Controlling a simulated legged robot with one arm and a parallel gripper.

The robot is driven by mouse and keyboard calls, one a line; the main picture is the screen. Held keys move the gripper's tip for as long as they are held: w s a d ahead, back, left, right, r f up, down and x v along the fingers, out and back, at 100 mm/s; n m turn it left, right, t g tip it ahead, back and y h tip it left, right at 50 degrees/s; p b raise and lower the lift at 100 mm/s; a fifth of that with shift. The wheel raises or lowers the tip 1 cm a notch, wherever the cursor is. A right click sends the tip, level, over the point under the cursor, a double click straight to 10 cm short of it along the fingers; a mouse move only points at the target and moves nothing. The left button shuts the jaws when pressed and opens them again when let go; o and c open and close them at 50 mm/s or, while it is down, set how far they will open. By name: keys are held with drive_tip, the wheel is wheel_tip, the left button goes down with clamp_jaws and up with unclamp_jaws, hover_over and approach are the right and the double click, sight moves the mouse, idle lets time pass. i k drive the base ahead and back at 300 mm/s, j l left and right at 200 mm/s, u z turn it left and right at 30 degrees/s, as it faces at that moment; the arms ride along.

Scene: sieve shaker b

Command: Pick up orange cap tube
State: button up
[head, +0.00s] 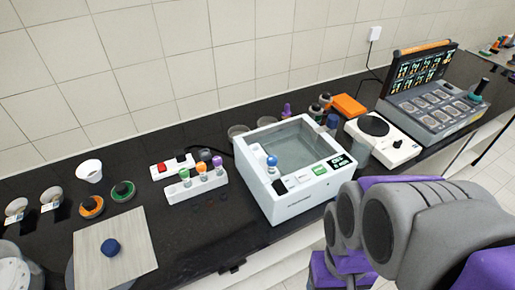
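The orange cap tube (201,169) stands upright in a small white rack (182,194) left of the centre of the counter in the head view. It sits in the middle of the rack, between a green cap tube (185,176) on its left and a purple cap tube (217,163) on its right. The lower part of the tube is hidden by the rack. My arm's grey and purple links fill the lower right, well to the right of the rack. My gripper itself does not show.
A white shaker machine (298,205) with a blue-topped piece stands right of the rack. A white block with red and black tops (158,172) is behind the rack. A wooden board (90,245) with a blue knob lies front left.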

sight(201, 166)
drive_tip(key=i+u, duration=0.2)
drive_tip(key=u, duration=0.2)
drive_tip(key=i+l+u, duration=0.15)
drive_tip(key=u, duration=0.3)
drive_tip(key=i+l+u, duration=0.15)
drive_tip(key=u, duration=0.25)
drive_tip(key=i, duration=0.05)
